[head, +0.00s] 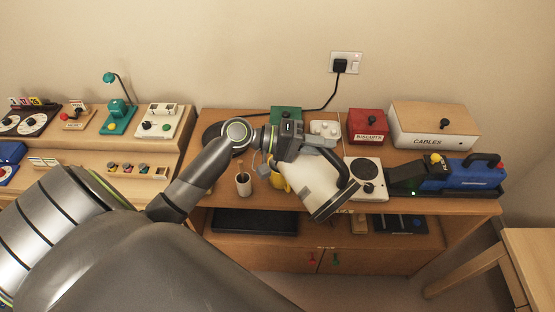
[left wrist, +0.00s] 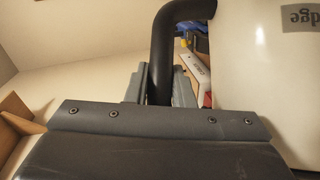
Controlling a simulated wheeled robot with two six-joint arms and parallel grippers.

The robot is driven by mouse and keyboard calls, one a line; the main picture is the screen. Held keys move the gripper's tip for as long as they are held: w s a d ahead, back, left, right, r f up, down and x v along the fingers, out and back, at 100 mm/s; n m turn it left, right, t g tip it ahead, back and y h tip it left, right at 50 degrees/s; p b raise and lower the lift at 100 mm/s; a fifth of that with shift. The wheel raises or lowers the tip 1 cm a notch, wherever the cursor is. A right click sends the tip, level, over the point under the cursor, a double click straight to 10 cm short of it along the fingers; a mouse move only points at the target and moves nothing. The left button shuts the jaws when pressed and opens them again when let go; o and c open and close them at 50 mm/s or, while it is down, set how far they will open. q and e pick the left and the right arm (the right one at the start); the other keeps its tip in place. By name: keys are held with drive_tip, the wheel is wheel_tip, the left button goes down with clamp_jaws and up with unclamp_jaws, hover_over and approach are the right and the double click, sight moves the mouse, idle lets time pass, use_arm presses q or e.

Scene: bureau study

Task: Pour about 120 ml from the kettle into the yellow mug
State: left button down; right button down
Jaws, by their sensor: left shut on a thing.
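The white kettle (head: 312,182) with its black handle (head: 345,172) is held up over the cabinet top in the head view, steeply tilted, its base toward the lower right. My left gripper (head: 303,143) is shut on the handle. The left wrist view shows the black handle (left wrist: 165,55) between the fingers and the white kettle body (left wrist: 270,80) beside it. The yellow mug (head: 278,182) stands just left of the kettle, partly hidden by the kettle and gripper. I cannot see the spout's tip, any stream or the mug's inside. My right gripper is not in view.
A white cup (head: 243,186) with a dark inside stands left of the mug. A white device with a black knob (head: 367,178), a blue machine (head: 450,175), a red biscuit box (head: 367,127) and a cables box (head: 433,128) fill the right. A green box (head: 286,114) stands behind.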

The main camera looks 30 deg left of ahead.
use_arm(q)
drive_tip(key=shift+a+r, duration=0.1)
drive_tip(key=shift+r, duration=0.15)
drive_tip(key=shift+d, duration=0.35)
drive_tip(key=shift+a, duration=0.25)
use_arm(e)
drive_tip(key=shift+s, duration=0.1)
use_arm(q)
drive_tip(key=shift+w+a, duration=0.1)
drive_tip(key=shift+a, duration=0.05)
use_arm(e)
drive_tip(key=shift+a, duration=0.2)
use_arm(q)
drive_tip(key=shift+a, duration=0.15)
drive_tip(key=shift+r, duration=0.1)
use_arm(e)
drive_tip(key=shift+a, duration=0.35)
use_arm(q)
drive_tip(key=shift+h, duration=0.3)
